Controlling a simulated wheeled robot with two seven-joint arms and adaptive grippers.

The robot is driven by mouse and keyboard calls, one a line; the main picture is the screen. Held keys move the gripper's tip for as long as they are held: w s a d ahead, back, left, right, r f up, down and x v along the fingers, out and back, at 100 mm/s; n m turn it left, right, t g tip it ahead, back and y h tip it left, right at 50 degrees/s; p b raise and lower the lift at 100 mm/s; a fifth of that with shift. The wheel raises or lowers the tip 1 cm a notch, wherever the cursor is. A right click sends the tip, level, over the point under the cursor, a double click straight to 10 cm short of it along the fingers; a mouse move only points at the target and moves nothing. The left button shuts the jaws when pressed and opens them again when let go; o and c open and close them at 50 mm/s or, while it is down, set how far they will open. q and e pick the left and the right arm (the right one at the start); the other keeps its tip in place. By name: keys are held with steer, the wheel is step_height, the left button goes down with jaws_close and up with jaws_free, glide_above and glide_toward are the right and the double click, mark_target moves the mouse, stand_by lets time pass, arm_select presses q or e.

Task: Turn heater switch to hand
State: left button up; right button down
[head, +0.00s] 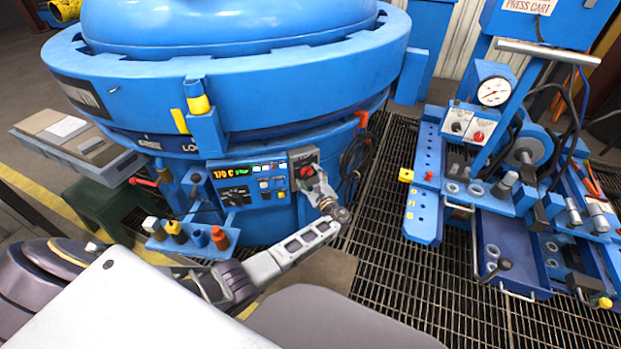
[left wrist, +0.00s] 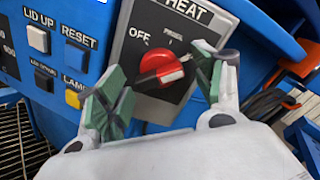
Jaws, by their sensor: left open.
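The heater switch is a red rotary knob (left wrist: 160,68) on a dark grey plate (left wrist: 128,58) marked HEAT, with OFF at its upper left and a second small label at its upper right that I cannot read. A black and white bar crosses the knob's face; which position it marks is unclear. In the head view the red knob (head: 306,171) is at the right end of the furnace's control panel (head: 238,182). My left gripper (left wrist: 158,80) is open, its green-padded fingers on either side of the knob; contact is unclear. It also shows in the head view (head: 318,184).
Left of the switch are LID UP (left wrist: 38,40), RESET (left wrist: 75,58) and LAMP (left wrist: 73,98) buttons. The blue furnace (head: 240,85) rises above. A tool holder (head: 190,240) juts out below left. A blue press cart (head: 500,190) stands right, beyond open grating.

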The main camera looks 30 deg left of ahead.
arm_select(q)
steer(key=v, duration=1.2)
steer(key=shift+n, duration=0.3)
stand_by(0.5)
